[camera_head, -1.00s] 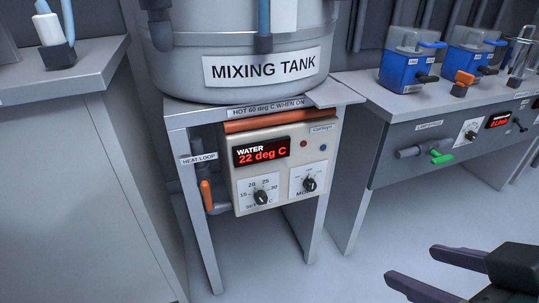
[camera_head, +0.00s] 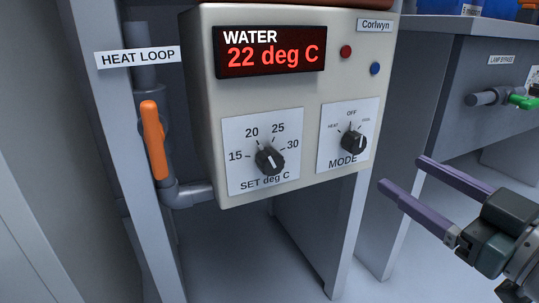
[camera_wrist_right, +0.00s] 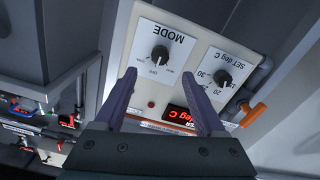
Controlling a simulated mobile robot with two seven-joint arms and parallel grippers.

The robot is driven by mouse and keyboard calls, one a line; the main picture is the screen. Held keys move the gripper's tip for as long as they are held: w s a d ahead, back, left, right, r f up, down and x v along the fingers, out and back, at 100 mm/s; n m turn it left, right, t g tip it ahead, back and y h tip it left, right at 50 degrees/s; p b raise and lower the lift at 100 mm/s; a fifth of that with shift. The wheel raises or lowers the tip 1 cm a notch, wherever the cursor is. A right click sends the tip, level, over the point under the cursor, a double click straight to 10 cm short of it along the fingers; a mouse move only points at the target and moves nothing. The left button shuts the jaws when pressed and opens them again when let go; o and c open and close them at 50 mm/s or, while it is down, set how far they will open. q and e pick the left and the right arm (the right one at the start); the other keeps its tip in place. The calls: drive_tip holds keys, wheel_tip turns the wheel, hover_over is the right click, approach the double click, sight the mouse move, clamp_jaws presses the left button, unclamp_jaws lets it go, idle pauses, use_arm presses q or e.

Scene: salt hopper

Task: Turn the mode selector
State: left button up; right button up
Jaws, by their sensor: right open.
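The mode selector (camera_head: 353,142) is a black knob on a white plate marked HEAT, OFF and COOL, at the lower right of the cream control box (camera_head: 207,100). Its pointer seems to face up near OFF, but it is small. My right gripper (camera_head: 401,172) is open and empty, its purple fingers to the right of the knob and apart from it. In the right wrist view the knob (camera_wrist_right: 160,53) shows upside down, beyond the open fingers (camera_wrist_right: 160,80). My left gripper is not in view.
The SET deg C knob (camera_head: 270,160) sits left of the selector. The display (camera_head: 270,52) reads WATER 22 deg C. An orange valve handle (camera_head: 153,140) is on the heat loop pipe at left. A frame leg (camera_head: 348,235) stands below the box; a green handle (camera_head: 522,102) is at right.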

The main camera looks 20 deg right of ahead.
sight(360, 148)
drive_tip(key=w+b, duration=0.1)
drive_tip(key=w, duration=0.1)
drive_tip(key=w+b, duration=0.2)
drive_tip(key=w, duration=0.1)
drive_tip(key=w+b, duration=0.1)
drive_tip(key=w, duration=0.1)
drive_tip(key=shift+w+a+f+b, duration=0.1)
drive_tip(key=shift+w+a+b, duration=0.2)
drive_tip(key=shift+w+a, duration=0.1)
drive_tip(key=shift+w+b, duration=0.3)
drive_tip(key=shift+w, duration=0.3)
drive_tip(key=shift+c, duration=0.2)
clamp_jaws()
